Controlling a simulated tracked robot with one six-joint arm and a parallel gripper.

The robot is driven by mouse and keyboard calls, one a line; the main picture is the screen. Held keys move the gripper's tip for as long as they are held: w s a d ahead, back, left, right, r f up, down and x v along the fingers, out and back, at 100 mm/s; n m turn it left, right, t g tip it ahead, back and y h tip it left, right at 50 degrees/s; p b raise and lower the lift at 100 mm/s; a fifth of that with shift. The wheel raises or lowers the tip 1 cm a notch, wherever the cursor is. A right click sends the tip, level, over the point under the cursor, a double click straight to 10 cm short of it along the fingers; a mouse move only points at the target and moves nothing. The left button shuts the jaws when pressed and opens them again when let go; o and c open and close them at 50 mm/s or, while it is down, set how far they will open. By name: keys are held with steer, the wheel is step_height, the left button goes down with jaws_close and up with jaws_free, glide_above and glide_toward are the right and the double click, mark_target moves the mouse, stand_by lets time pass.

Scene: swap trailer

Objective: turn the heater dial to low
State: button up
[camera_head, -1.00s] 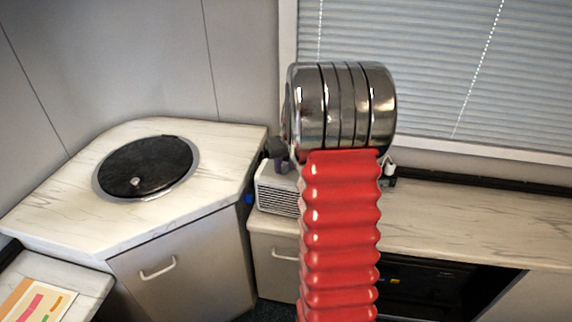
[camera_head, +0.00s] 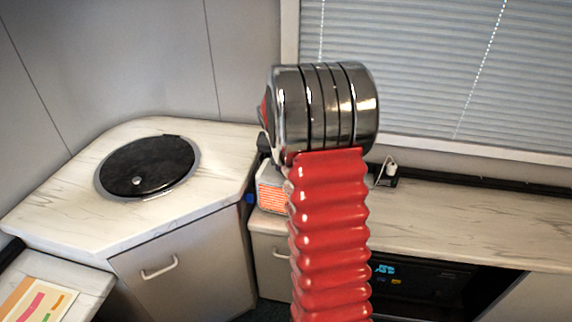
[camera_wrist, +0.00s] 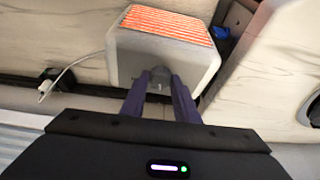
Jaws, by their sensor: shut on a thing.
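The heater (camera_head: 271,197) is a small white box on the counter in the head view, partly hidden behind my red arm. Its grille glows orange. In the wrist view the heater (camera_wrist: 160,52) is close up, with the orange grille along its top in the picture. The heater dial (camera_wrist: 159,74) is a small grey knob on the near face, mostly covered by the fingers. My gripper (camera_wrist: 160,80) has its two dark purple fingers either side of the dial and is shut on it. The dial's markings cannot be read. In the head view my arm hides the fingers.
A corner counter with a round black lid (camera_head: 148,167) is at the left. The counter to the right (camera_head: 470,215) is clear, below the window blind (camera_head: 440,70).

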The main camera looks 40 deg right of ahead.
steer(key=shift+w+m+g, duration=0.15)
steer(key=shift+m+g, duration=0.15)
steer(key=shift+m, duration=0.7)
steer(key=shift+h, duration=0.3)
steer(key=o, duration=1.1)
steer(key=shift+a+r, duration=0.1)
steer(key=v, duration=1.3)
steer(key=shift+r, duration=0.25)
